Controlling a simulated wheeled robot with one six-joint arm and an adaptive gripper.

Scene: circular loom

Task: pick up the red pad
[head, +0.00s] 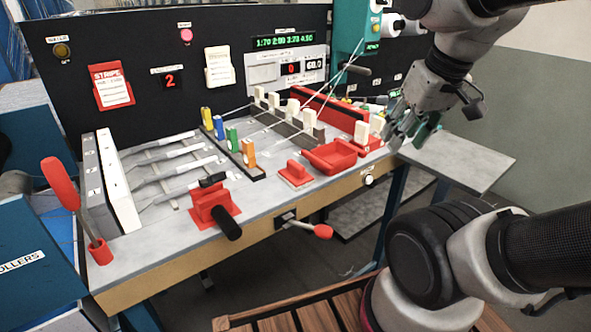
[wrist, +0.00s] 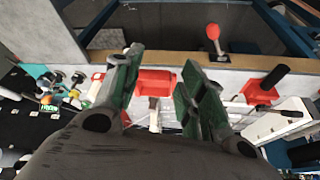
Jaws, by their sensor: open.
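The red pad (head: 296,174) is a small flat red block with a raised grip on top. It lies on the grey bench near the front edge, left of the red tray (head: 330,156), in the head view. My gripper (head: 412,128) is open and empty, up and to the right of the pad, over the bench's right part. In the wrist view the two dark green fingers (wrist: 163,85) stand apart, with the red tray (wrist: 155,82) showing between them. I cannot clearly make out the pad in that view; a finger may cover it.
A red clamp with a black handle (head: 212,207) stands left of the pad. Coloured pegs (head: 233,139) in a rack and white pegs (head: 292,107) stand behind. A red lever (head: 322,231) projects from the front edge. A tall red lever (head: 62,185) stands far left.

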